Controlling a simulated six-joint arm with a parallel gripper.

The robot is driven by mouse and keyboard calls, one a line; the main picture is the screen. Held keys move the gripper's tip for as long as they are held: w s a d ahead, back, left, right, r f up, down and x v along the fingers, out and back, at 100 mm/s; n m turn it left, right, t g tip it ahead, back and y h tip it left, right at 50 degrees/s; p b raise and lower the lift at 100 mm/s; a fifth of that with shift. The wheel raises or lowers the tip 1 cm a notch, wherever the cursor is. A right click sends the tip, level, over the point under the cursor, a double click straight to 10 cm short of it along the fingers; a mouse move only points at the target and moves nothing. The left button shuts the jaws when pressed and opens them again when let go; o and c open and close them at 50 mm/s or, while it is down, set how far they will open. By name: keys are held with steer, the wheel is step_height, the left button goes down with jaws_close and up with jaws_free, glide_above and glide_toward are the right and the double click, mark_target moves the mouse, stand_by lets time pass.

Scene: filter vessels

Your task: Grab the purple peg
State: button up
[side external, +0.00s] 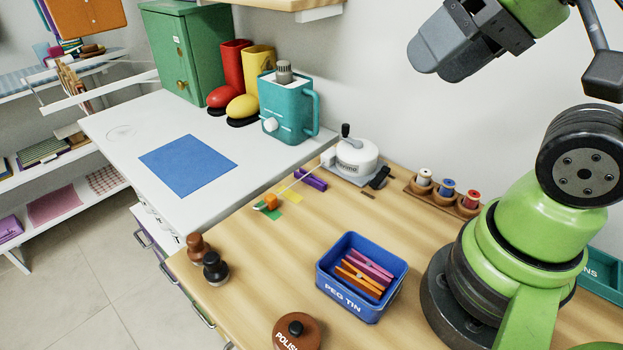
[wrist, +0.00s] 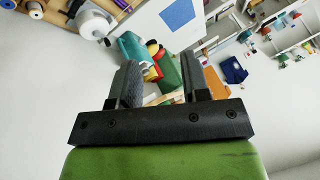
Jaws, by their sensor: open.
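A purple peg (side external: 311,180) lies on the wooden worktop, just left of a white round winder (side external: 355,160). Orange and magenta pegs (side external: 365,272) lie inside the blue peg tin (side external: 350,308) nearer the front. My gripper (side external: 428,68) is raised high at the upper right of the side view, well above the worktop and far from the purple peg. In the wrist view my gripper (wrist: 162,80) has its two fingers apart with nothing held between them.
A small orange item (side external: 269,202) on a cord lies left of the purple peg. Thread spools (side external: 448,188) stand in a rack to the right. Two dark knobbed pieces (side external: 214,268) and a polish pot (side external: 297,335) are in front.

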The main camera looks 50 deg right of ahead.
steer(key=shift+o, duration=0.7)
